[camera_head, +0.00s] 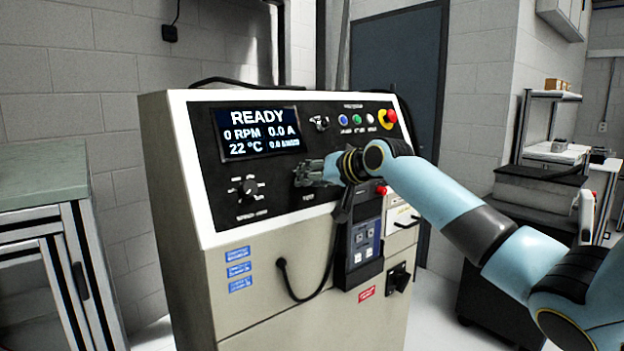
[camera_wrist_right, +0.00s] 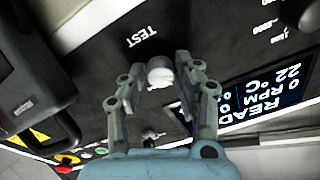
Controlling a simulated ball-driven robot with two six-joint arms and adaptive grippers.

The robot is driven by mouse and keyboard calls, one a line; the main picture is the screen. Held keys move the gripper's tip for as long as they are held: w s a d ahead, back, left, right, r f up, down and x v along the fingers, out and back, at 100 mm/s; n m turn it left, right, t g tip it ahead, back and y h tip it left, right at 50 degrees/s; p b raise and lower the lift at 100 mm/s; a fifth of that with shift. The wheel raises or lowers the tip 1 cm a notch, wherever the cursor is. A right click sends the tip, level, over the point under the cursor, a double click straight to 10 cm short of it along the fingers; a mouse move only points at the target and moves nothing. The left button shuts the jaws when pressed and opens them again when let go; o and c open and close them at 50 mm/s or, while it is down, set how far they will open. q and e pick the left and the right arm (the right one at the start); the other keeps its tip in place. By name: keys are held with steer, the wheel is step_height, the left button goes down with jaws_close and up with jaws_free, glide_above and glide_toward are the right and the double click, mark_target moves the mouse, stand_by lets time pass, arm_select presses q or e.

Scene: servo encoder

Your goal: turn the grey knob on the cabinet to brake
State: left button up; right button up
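The cabinet (camera_head: 225,270) stands in the middle of the head view, with a sloped black control panel. My right gripper (camera_head: 312,173) is at the lower middle of this panel, above a label whose end shows. In the right wrist view, a pale grey knob (camera_wrist_right: 160,74) sits between the fingertips of my right gripper (camera_wrist_right: 161,66), near the word TEST. The fingers stand apart on either side of the knob; a gap shows, and I cannot tell if either touches it. In the head view the gripper covers this knob. No brake label is readable. My left gripper is not in view.
A lit display (camera_head: 258,131) reads READY and 0 RPM. A black dial (camera_head: 248,188) is below it; a small selector (camera_head: 320,123) and coloured buttons are to its right. A black cable (camera_head: 322,285) loops below the panel. A bench (camera_head: 40,185) stands at left.

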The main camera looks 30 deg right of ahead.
jaws_close()
steer(key=shift+r+m+p, duration=0.15)
steer(key=shift+m+p, duration=0.45)
steer(key=shift+p, duration=0.35)
steer(key=m+p, duration=0.6)
steer(key=p, duration=0.2)
steer(key=shift+a+r+h+p, duration=0.1)
steer(key=shift+h+p, duration=0.2)
steer(key=shift+h, duration=0.1)
steer(key=m+p, duration=0.1)
steer(key=m, duration=0.1)
steer(key=shift+m, duration=0.4)
steer(key=shift+f+m, duration=0.2)
steer(key=shift+m, duration=1)
steer(key=o, duration=0.5)
jaws_free()
